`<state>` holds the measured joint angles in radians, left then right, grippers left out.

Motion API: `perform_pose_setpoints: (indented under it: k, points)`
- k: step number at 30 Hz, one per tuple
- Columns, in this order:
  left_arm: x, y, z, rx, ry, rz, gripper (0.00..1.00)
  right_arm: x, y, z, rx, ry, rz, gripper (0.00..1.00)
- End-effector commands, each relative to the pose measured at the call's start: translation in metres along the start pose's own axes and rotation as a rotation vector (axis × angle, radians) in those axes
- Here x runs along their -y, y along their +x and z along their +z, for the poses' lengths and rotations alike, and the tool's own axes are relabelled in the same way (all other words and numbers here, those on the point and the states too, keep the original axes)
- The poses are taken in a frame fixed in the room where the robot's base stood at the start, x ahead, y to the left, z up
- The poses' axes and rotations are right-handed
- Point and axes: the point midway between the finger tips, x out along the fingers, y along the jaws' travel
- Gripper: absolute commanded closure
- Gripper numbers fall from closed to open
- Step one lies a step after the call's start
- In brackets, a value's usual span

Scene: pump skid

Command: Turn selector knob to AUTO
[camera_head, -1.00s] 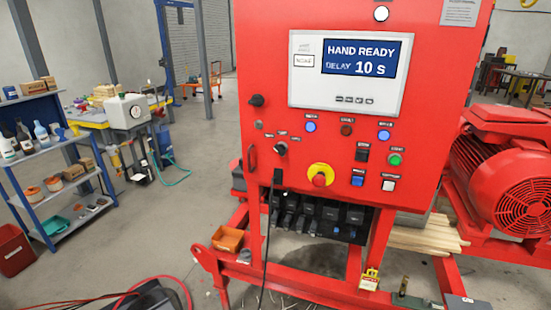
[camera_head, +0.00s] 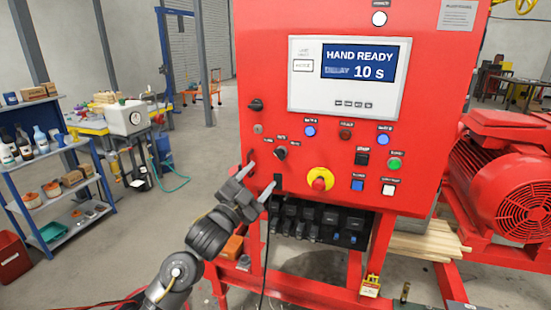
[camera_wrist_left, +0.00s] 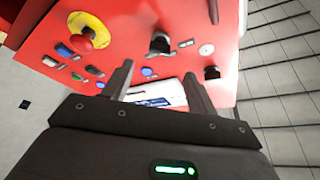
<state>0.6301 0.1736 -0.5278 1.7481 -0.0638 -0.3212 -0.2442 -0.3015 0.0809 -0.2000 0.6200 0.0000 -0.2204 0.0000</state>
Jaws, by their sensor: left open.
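The selector knob (camera_head: 281,153) is a small black knob with labels above it on the red panel (camera_head: 345,140), left of the yellow-ringed red button (camera_head: 320,180). It also shows in the left wrist view (camera_wrist_left: 160,43), beyond my finger ends. My left gripper (camera_head: 257,180) is open and empty, below and left of the knob and apart from it. Its two fingers also show in the left wrist view (camera_wrist_left: 158,70). The screen (camera_head: 362,62) reads "HAND READY" and "DELAY 10 s". My right gripper is not in view.
Another black knob (camera_head: 256,104) sits above and left of the selector. Push buttons and lamps, such as a green button (camera_head: 394,163), lie to the right. A blue shelf (camera_head: 75,195) stands at the left and a red motor (camera_head: 505,180) at the right.

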Motion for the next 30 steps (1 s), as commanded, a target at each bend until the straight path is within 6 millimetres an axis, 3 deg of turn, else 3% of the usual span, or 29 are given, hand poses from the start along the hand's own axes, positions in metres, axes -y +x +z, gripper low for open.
perform_pose_setpoints:
  k: [6,13,18,27,30]
  points:
    - [0.003,0.044,-0.004,0.001,0.000,0.000,0.42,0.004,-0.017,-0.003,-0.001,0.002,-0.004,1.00]
    - [0.002,0.078,-0.001,0.002,0.000,0.000,0.42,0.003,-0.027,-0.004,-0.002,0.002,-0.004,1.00]
    - [0.001,0.089,0.000,0.001,0.000,0.000,0.42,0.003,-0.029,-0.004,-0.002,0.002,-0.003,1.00]
    - [0.000,0.090,0.000,0.001,0.000,0.000,0.42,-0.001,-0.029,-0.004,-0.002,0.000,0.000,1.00]
    - [0.000,0.090,0.000,0.001,0.000,0.000,0.54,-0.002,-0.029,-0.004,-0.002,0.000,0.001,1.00]
